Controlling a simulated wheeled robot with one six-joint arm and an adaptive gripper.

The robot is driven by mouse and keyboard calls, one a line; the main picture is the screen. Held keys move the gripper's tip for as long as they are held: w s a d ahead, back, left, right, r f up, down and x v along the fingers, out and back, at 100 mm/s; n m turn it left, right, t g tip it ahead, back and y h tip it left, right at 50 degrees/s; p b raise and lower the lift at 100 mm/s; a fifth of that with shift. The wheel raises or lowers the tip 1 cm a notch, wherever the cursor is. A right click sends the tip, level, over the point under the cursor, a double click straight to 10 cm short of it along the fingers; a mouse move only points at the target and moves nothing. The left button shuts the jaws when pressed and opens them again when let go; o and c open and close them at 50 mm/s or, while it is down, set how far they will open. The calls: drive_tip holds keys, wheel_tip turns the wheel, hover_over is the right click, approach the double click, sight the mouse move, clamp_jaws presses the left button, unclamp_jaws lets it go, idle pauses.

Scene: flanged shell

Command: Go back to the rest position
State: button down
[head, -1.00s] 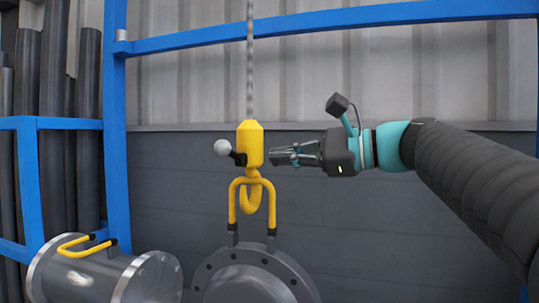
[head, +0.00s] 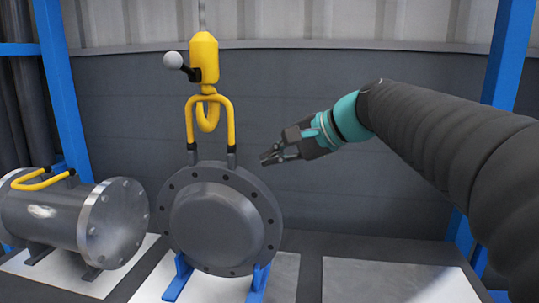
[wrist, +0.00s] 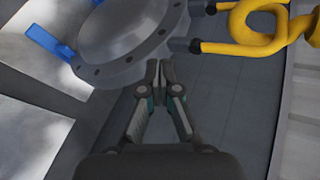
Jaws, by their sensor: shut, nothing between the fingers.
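My gripper (head: 268,157) is shut and empty. In the head view it is just right of the upper rim of the grey flanged cover (head: 218,222), pointing left and slightly down. In the wrist view the fingertips (wrist: 160,68) meet, with the cover (wrist: 125,30) beyond them to the upper left. I cannot tell the exact gap between the fingers and the cover.
The cover stands upright on blue supports (head: 258,283). A yellow hoist hook (head: 205,62) with a ball-ended lever (head: 173,60) hangs at its yellow handle (head: 232,122). A flanged shell (head: 60,215) lies left. A white pad (head: 400,282) at right is bare.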

drive_tip(key=s+d+f+n+h, duration=0.4)
drive_tip(key=s+d+f, duration=0.3)
drive_tip(key=s+f, duration=0.4)
drive_tip(key=s+d+f+n+h, duration=0.4)
drive_tip(key=s+d+f+h, duration=0.2)
drive_tip(key=s+f, duration=0.5)
drive_tip(key=shift+s+d+f, duration=0.25)
drive_tip(key=shift+d+f, duration=0.9)
